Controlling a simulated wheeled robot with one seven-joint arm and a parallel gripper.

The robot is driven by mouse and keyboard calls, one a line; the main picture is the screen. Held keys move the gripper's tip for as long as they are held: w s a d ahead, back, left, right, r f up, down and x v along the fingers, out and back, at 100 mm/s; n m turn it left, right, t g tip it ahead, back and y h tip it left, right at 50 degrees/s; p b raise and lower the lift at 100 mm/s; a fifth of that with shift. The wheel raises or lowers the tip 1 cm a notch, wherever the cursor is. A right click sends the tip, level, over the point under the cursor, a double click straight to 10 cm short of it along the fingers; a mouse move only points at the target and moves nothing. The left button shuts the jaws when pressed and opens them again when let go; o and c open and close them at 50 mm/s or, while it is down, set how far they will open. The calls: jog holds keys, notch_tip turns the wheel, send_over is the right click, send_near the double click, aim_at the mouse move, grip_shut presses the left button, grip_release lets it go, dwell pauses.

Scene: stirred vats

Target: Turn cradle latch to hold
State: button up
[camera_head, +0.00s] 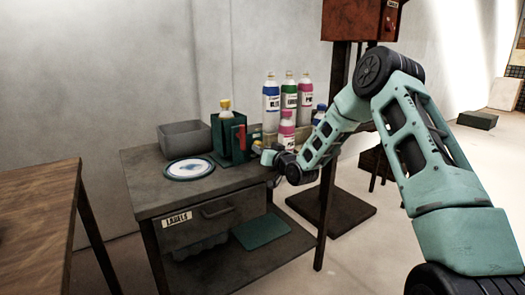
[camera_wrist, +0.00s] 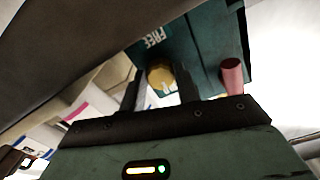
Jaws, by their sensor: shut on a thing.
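The dark green cradle (camera_head: 228,150) stands on the grey table and holds a bottle with a yellow cap (camera_head: 225,104). A red upright piece (camera_head: 240,138) shows on its right side. In the wrist view the cradle's green face (camera_wrist: 195,45) bears the word FREE. A brass-yellow round knob (camera_wrist: 160,74) sits between my fingers, and a red rounded bar end (camera_wrist: 232,74) stands to the right. My gripper (camera_wrist: 160,88) is shut on the yellow knob. In the head view my gripper (camera_head: 258,147) is at the cradle's right side. Whether knob and red piece are joined is unclear.
A grey bin (camera_head: 184,137) and a white-blue plate (camera_head: 188,169) stand left of the cradle. Several bottles (camera_head: 289,92) stand behind my gripper. A red box on a post (camera_head: 357,20) rises at the back right.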

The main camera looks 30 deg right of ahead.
jog(key=shift+f, duration=0.1)
jog(key=o, duration=1)
jog(key=shift+c, duration=0.2)
jog(key=s+p, duration=0.1)
jog(key=s, duration=1.6)
jog(key=shift+s+d, duration=0.25)
jog(key=shift+d, duration=0.05)
